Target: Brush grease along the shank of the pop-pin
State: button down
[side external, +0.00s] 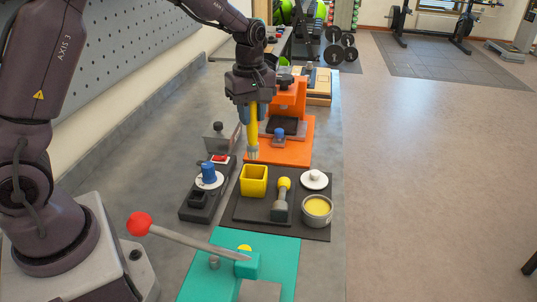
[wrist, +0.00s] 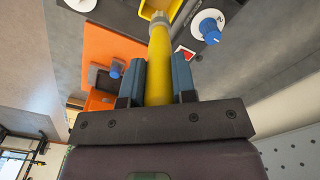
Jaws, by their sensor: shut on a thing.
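My gripper (side external: 252,108) is shut on the yellow handle of a brush (side external: 252,130), which hangs upright with its pale head down. In the wrist view the brush (wrist: 160,62) stands between my blue fingers (wrist: 160,80). The brush head is above and just behind a yellow square cup (side external: 253,181), apart from the pieces in front. The pop-pin (side external: 281,200), with a yellow knob and grey shank, rests on a dark tray (side external: 250,211). A grey tin (side external: 317,209) of yellow grease stands open to its right, its white lid (side external: 314,180) behind it.
A black box (side external: 196,207) with a blue dial (side external: 208,172) stands left of the tray. An orange fixture (side external: 290,148) is behind. A teal press (side external: 248,264) with a red-balled lever (side external: 139,224) is in front. Bare bench (side external: 155,185) lies to the left.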

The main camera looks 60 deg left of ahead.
jog(key=w+d+f, duration=0.1)
jog(key=w+d, duration=0.3)
jog(key=d, duration=0.4)
jog(key=w+d, duration=0.4)
jog(key=d, duration=0.4)
notch_tip(320, 180, down, 6)
jog(key=shift+s+a, duration=0.15)
jog(key=shift+s, duration=0.1)
jog(key=shift+f, duration=0.7)
dwell(1.5)
notch_tip(320, 180, up, 7)
dwell(0.8)
dwell(0.4)
